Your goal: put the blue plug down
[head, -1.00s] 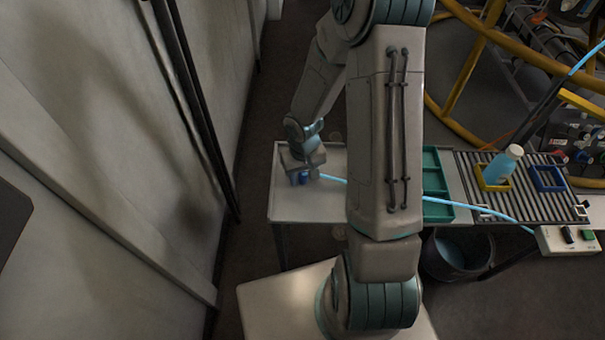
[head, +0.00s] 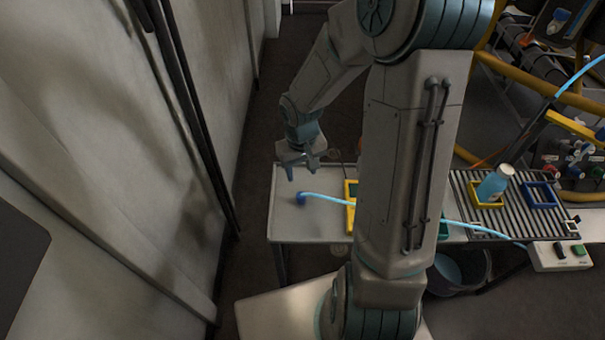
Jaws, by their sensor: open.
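The blue plug (head: 300,198) lies on the left end of the pale table (head: 290,228), with its light-blue cable (head: 327,198) running off to the right behind my arm. My gripper (head: 301,174) is open and empty. It hangs above and a little behind the plug, apart from it.
A yellow-edged frame (head: 350,190) is partly hidden by my arm. A slatted rack (head: 515,224) at the right holds a blue bottle (head: 493,184) in a yellow square and an empty blue square (head: 540,194). A white switch box (head: 560,257) and a bucket (head: 447,270) are near the front right.

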